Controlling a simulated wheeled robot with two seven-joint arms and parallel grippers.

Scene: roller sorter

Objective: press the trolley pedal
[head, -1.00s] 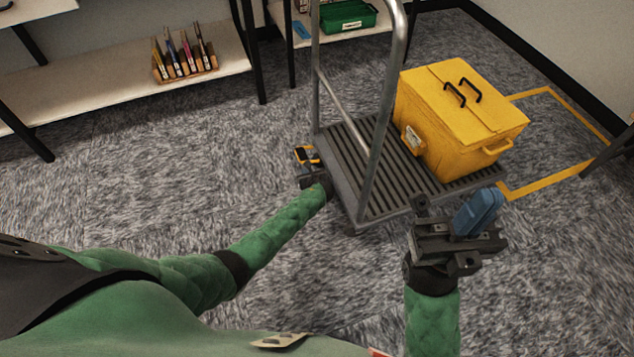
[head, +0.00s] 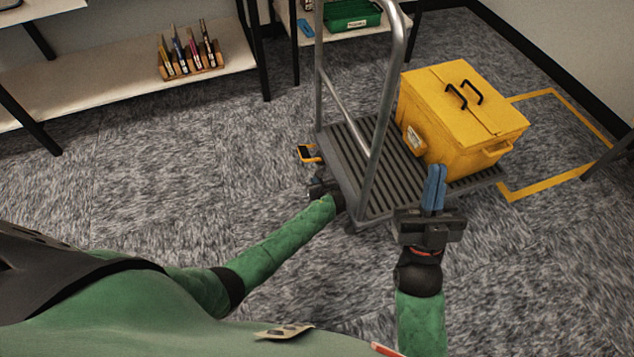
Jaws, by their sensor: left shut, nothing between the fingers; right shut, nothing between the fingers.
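The trolley (head: 378,205) stands ahead of me, with a grey ribbed deck and an upright metal handle at its near left side. The trolley pedal (head: 309,154), yellow with a dark pad, sticks out low at the deck's left edge. My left gripper (head: 320,188) is low beside the deck's left edge, nearer to me than the pedal and apart from it. Its fingers are mostly hidden; it is shut and empty. My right gripper (head: 436,188), with blue fingers, points up in front of the deck, shut and empty.
A yellow case (head: 462,115) with black handles sits on the deck. Yellow tape (head: 545,187) marks the floor to the right. A shelf (head: 110,85) with a rack of tools (head: 190,60) stands at the back left, and a green bin (head: 350,15) behind. The carpet at left is clear.

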